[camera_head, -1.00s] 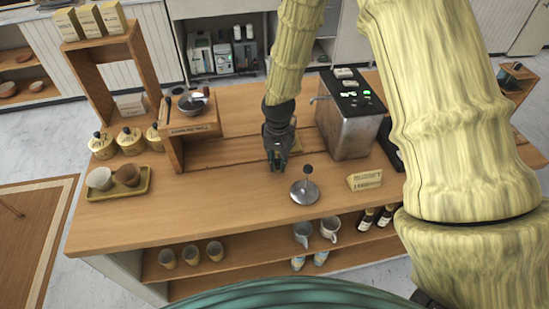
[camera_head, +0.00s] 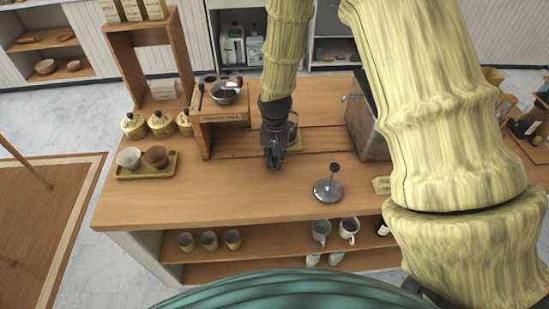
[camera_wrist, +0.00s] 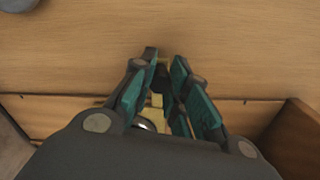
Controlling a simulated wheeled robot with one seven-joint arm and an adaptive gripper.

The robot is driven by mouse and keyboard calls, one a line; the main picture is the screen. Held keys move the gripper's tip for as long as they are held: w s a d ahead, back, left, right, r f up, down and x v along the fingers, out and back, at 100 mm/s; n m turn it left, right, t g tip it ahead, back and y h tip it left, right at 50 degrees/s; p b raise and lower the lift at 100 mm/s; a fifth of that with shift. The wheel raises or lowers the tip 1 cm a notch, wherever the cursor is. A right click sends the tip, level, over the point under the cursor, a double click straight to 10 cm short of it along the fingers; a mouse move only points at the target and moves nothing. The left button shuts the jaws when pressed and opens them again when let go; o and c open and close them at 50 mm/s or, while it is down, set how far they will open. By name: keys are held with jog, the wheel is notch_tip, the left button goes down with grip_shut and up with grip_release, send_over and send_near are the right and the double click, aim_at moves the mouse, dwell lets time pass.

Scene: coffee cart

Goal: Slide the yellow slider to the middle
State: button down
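The yellow slider (camera_head: 297,148) sits in the long groove (camera_head: 327,141) across the wooden counter, with a glass or cup (camera_head: 293,124) on it. My gripper (camera_head: 273,163) points down at the slider and hides its left part. The fingers are close together and appear shut on that piece. More yellow and a rounded shiny edge show lower between the fingers; the rest is hidden.
Left of the slider stands a wooden box (camera_head: 222,118) with a metal bowl (camera_head: 227,95) on it. A metal machine (camera_head: 366,125) stands to the right.

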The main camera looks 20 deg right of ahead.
jog(key=c, duration=1.3)
grip_release()
jog(key=shift+w, duration=0.2)
jog(key=shift+c, duration=0.2)
notch_tip(320, 180, up, 12)
